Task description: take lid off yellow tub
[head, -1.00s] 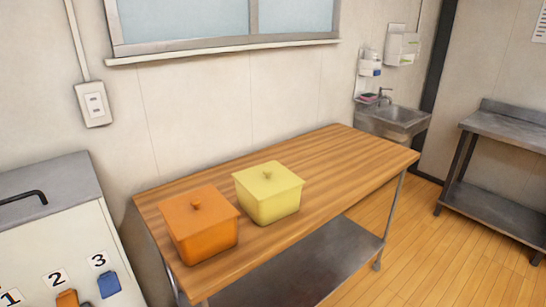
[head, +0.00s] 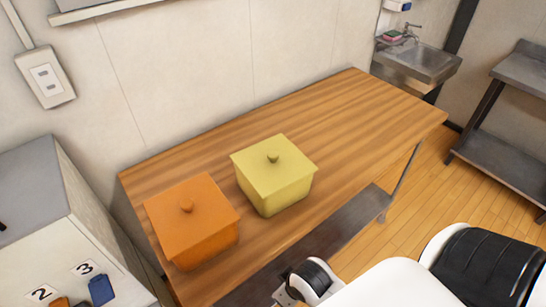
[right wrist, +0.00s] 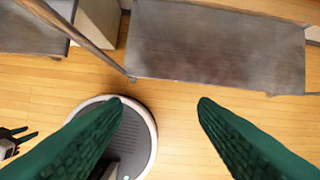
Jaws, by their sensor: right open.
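The yellow tub (head: 277,192) stands upright on the wooden table, with its square yellow lid (head: 290,168) seated on top. A small round knob (head: 273,157) sits at the lid's middle. My right gripper (right wrist: 160,103) shows in the right wrist view with its two green fingers wide apart and nothing between them. It points down over the floor, in front of the table. In the head view my right arm comes in at the lower right, below and right of the tub, and its fingers are not seen.
An orange tub (head: 205,250) with its own lid stands close to the left of the yellow tub. The wooden table (head: 360,110) is bare to the right. A metal lower shelf (right wrist: 215,40) lies under it. A grey-topped cabinet (head: 30,190) stands at left, a sink (head: 425,62) beyond.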

